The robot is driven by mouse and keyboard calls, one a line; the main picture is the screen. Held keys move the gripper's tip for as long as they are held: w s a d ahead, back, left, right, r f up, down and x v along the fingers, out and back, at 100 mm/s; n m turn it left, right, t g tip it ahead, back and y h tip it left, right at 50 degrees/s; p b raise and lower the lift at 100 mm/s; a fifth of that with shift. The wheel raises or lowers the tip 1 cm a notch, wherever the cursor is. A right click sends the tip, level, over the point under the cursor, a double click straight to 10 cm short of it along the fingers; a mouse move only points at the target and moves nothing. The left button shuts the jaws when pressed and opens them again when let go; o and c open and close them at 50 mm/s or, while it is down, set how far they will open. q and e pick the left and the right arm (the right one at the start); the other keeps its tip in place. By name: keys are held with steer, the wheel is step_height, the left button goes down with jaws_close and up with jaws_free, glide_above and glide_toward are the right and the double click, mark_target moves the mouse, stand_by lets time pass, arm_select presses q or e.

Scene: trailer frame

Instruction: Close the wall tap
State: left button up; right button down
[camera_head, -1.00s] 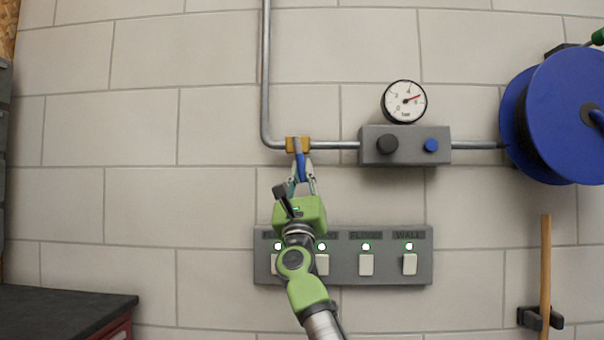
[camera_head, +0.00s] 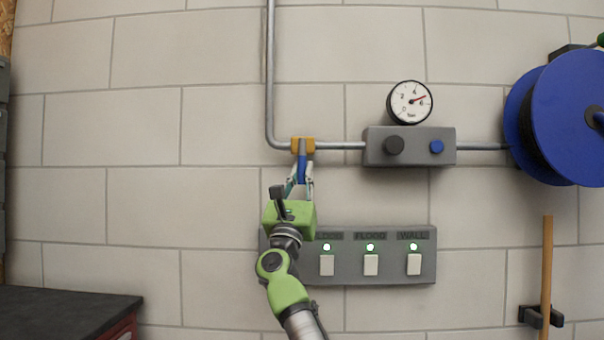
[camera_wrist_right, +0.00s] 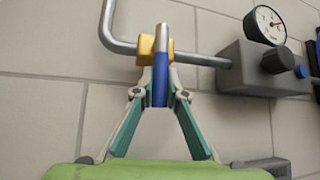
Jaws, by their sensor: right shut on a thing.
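The wall tap has a brass-coloured body (camera_head: 303,144) on the grey pipe and a blue lever (camera_head: 302,168) that hangs down from it, across the horizontal pipe. In the right wrist view the blue lever (camera_wrist_right: 160,80) stands between my fingertips, with the brass body (camera_wrist_right: 146,48) behind its upper end. My right gripper (camera_head: 300,180) is shut on the lever, just below the tap body; it also shows in the right wrist view (camera_wrist_right: 160,90). My left gripper is in neither view.
A grey box (camera_head: 409,146) with two knobs and a pressure gauge (camera_head: 410,102) sits right of the tap. A switch panel (camera_head: 390,276) with green lights is below, partly hidden by my right arm. A blue reel (camera_head: 570,115) hangs at the right. A dark bench top (camera_head: 65,310) is lower left.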

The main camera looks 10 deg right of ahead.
steer(key=shift+w+a+f, duration=0.1)
steer(key=shift+a+f, duration=0.05)
steer(key=shift+f, duration=0.25)
steer(key=c, duration=2)
jaws_free()
steer(key=shift+r, duration=0.1)
steer(key=shift+s+r, duration=0.2)
steer(key=v, duration=1.2)
